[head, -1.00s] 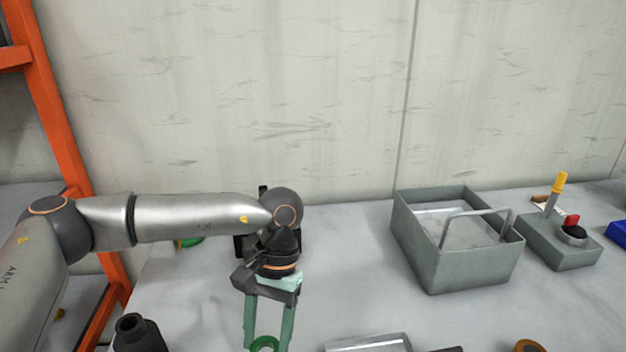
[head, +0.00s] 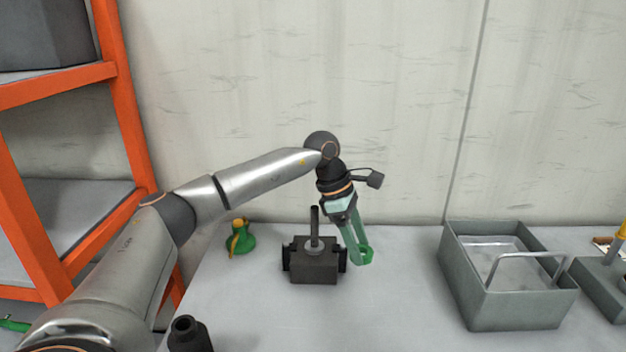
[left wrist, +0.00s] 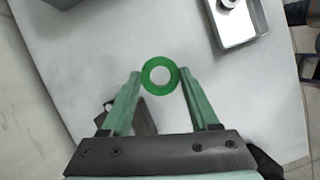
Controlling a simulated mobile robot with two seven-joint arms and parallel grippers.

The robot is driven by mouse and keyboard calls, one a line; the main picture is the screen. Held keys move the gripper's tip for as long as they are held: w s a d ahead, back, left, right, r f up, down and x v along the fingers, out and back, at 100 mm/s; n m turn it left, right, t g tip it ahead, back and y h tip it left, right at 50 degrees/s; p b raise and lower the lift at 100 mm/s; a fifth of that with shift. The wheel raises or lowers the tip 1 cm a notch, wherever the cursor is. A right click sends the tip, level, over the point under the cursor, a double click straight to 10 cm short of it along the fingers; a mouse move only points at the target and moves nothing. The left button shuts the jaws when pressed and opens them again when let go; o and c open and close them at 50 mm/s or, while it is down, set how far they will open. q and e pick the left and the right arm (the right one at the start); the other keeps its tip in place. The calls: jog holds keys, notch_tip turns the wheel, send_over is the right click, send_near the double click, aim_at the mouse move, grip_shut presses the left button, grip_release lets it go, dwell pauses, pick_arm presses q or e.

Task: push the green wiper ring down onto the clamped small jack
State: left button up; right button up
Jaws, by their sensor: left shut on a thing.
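My left gripper (head: 360,254), with pale green fingers, is shut on the green wiper ring (head: 368,249). It holds the ring in the air, to the right of the clamped small jack (head: 314,229). The jack's dark upright screw rises from a black vise (head: 315,270) on the table. In the left wrist view the ring (left wrist: 147,76) is between the two fingertips (left wrist: 160,75), its hole open and grey table showing through. Part of the vise (left wrist: 143,122) shows between the fingers, mostly hidden by the gripper. My right gripper is not in view.
A green can with a yellow part (head: 240,241) stands left of the vise. A dark bottle (head: 190,338) is at the front left. A grey open bin (head: 510,307) with a handle is at the right. The table between vise and bin is mostly clear.

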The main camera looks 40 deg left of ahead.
pick_arm(q)
jog(key=w+a+r+n+t+y+p, duration=0.1)
jog(key=w+a+r+n+t+y, duration=0.2)
jog(key=a+n, duration=0.55)
notch_tip(320, 180, up, 4)
jog(key=n+y+p, duration=0.1)
jog(key=n+y, duration=0.1)
jog(key=n, duration=0.5)
send_over(312, 226)
jog(key=shift+w+d+f, duration=0.15)
jog(key=shift+f, duration=0.15)
jog(key=shift+f+b, duration=1)
jog(key=shift+r+p, duration=0.1)
jog(key=shift+p, duration=0.3)
jog(key=shift+f, duration=0.25)
jog(key=shift+f+b, duration=2.5)
jog(key=shift+f, duration=2.1)
jog(key=shift+f, duration=0.25)
